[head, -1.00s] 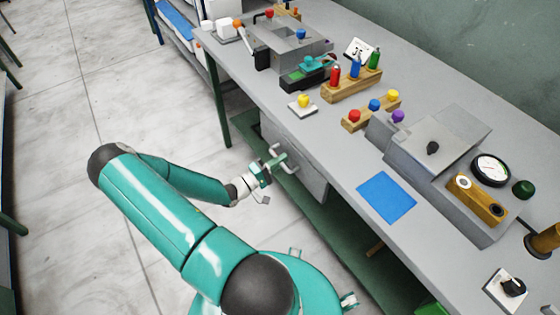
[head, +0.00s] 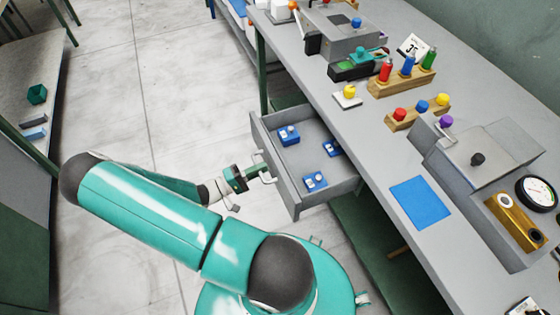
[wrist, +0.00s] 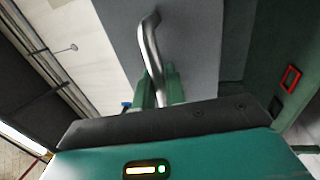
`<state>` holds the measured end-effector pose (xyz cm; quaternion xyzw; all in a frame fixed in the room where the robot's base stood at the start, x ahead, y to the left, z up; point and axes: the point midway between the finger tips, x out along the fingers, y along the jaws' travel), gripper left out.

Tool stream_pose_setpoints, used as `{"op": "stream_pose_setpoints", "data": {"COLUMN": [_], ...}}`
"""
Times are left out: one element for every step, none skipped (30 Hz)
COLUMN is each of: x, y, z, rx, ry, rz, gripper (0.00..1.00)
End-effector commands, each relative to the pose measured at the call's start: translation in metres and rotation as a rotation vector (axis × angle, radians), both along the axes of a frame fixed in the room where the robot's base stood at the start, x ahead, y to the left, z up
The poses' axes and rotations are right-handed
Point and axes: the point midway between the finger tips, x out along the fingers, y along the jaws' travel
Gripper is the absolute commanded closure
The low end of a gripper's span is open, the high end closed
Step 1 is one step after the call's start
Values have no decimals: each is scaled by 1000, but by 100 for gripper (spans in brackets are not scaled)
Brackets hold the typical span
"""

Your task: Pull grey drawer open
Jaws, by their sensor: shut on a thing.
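The grey drawer (head: 287,187) under the bench is pulled out, and its inside shows in the head view. Several blue blocks with pale tops, one of them a blue block (head: 315,180), lie in it. My gripper (head: 257,172) is at the drawer's front, shut on the drawer handle (head: 268,179). In the wrist view the curved metal handle (wrist: 149,45) runs down between the green fingers (wrist: 157,88), with the grey drawer front (wrist: 195,40) behind it. The handle part between the fingertips is partly hidden by my gripper.
The bench top (head: 370,150) above carries a blue mat (head: 422,202), a wooden rack (head: 402,82) with red, blue and green bottles, and grey presses (head: 480,155). Another bench (head: 30,100) stands at the far left. The floor (head: 150,90) between them is clear.

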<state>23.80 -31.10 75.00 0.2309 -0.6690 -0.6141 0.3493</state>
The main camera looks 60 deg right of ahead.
Motion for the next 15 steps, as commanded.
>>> {"op": "stream_pose_setpoints", "data": {"x": [9,13,17,20,23,27,30,31,34,35,37,38,39,39,40], "y": [8,13,18,22,26,30,32,35,37,39,41,42,43,44,45], "z": [0,0,0,0,0,0,0,0,0,0,0,0,0,0,0], "rx": [0,1,1,0,-1,1,1,1,0,0,-1,0,0,0,-1], "ry": [-3,-4,-2,-2,-2,-2,-2,-2,-2,-2,-1,0,0,0,-1], "rz": [5,4,5,4,4,3,4,3,1,1,2,2,2,2,1], "gripper": [100,100,100,100,100,100,100,100,100,100,100,100,100,100,100]}}
